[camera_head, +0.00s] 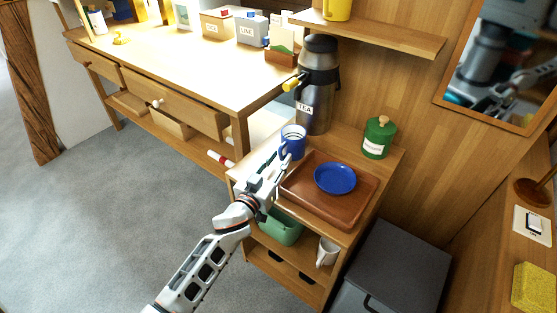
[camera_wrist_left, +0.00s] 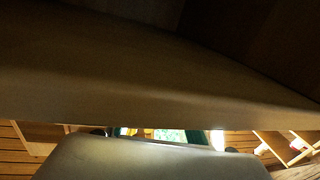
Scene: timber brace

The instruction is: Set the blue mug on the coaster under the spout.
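The blue mug (camera_head: 293,139) is upright at the left edge of the low cabinet's top, its handle toward my arm. The grey flask (camera_head: 318,88) labelled TEA stands just behind it; its yellow spout (camera_head: 292,83) points left, above the mug. I cannot make out a coaster. My left gripper (camera_head: 281,158) is at the mug's handle side, its fingertips close to or touching it; whether they are closed on the handle is unclear. The left wrist view shows mostly dark brown and grey surfaces, with no mug recognisable. My right gripper is out of view.
A brown tray (camera_head: 308,206) with a blue plate (camera_head: 335,178) lies right of my left gripper. A green canister (camera_head: 378,138) stands behind the tray. A white mug (camera_head: 327,252) and green bin (camera_head: 281,229) sit below.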

